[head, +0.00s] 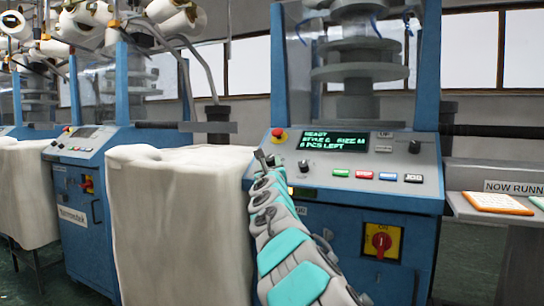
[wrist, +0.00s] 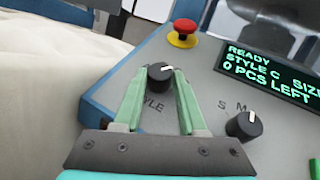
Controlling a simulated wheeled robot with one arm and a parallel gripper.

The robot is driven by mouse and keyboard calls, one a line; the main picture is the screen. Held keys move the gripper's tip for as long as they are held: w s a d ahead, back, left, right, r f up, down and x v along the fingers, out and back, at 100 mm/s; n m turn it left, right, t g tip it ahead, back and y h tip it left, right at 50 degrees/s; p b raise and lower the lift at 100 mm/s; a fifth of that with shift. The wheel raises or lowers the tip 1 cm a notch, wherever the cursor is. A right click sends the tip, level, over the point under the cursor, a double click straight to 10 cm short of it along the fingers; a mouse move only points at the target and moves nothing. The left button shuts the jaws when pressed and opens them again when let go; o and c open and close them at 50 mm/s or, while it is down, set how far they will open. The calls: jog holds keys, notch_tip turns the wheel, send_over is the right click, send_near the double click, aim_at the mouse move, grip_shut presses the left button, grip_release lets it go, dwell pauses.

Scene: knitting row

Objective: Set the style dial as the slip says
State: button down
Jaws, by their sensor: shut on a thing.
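The style dial (wrist: 160,75) is a black knob with a white pointer mark, on the grey sloped panel in the wrist view. Its pointer is toward the right in that view; the letters around it are mostly hidden by my fingers. My gripper (wrist: 161,82) is shut on the dial, a green finger on each side. In the head view my gripper (head: 268,163) is at the panel's left end and hides the dial. The display (wrist: 268,70) reads READY, STYLE C, 0 PCS LEFT; in the head view it also shows SIZE M. An orange-edged slip (head: 498,203) lies on the right-hand shelf, unreadable.
A second knob (wrist: 243,125), marked S and M, sits right of my gripper. A red stop button (wrist: 182,33) is above. Coloured buttons (head: 364,175) line the panel. A white fabric-covered bin (head: 180,225) stands close on the left. A red switch (head: 381,241) is below.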

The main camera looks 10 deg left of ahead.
jog(key=p, duration=0.1)
jog(key=m+h, duration=0.1)
jog(key=m+h+p, duration=0.1)
jog(key=shift+a+r+t+p, duration=0.3)
jog(key=shift+a, duration=0.05)
jog(key=m+h+p, duration=0.2)
jog(key=m+h, duration=0.1)
jog(key=m+h+p, duration=0.1)
jog(key=h+p, duration=0.1)
jog(key=shift+a+f+m, duration=0.15)
jog(key=shift+f+m, duration=0.1)
jog(key=shift+m, duration=0.05)
jog(key=shift+m+h, duration=0.5)
jog(key=shift+h, duration=0.1)
jog(key=shift+c, duration=2.4)
grip_release()
jog(key=shift+f, duration=0.1)
jog(key=b+v, duration=0.1)
jog(key=v, duration=0.6)
jog(key=shift+s, duration=0.35)
